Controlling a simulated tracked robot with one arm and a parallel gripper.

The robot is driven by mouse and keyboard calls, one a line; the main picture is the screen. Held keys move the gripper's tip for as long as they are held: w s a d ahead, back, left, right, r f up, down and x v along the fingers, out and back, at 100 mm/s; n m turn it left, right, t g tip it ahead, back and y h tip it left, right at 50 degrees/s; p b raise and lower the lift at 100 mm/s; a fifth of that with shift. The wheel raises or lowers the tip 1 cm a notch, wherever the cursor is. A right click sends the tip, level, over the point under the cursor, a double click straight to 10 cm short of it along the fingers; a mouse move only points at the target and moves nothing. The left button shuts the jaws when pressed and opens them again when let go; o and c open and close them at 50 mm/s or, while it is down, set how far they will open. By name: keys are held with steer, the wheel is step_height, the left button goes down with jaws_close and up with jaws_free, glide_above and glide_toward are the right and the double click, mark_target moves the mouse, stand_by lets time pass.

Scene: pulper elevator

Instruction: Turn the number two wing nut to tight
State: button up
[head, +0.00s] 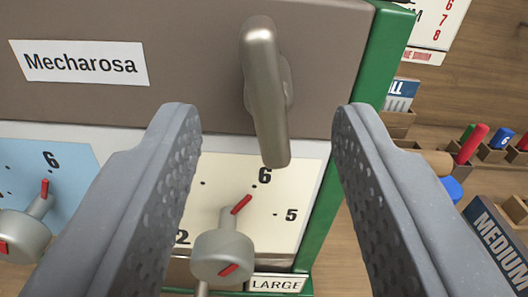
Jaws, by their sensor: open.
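My gripper (265,112) is open, with one grey finger on each side of a metal wing-shaped handle (264,95). The handle stands out from the brown panel, long and nearly upright, its lower end leaning slightly right. It looks like a wing nut, but I see no number or tight mark on it. There are visible gaps between it and both fingers. Its far side and mount are mostly hidden behind it.
Below are a grey knob with red marks (223,252) on a cream dial and another knob (27,228) on a blue dial. A "Mecharosa" label (85,63) is at upper left. A green frame edge (385,50) bounds the panel. Wooden bins (490,152) stand at right.

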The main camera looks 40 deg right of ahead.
steer(key=v, duration=1)
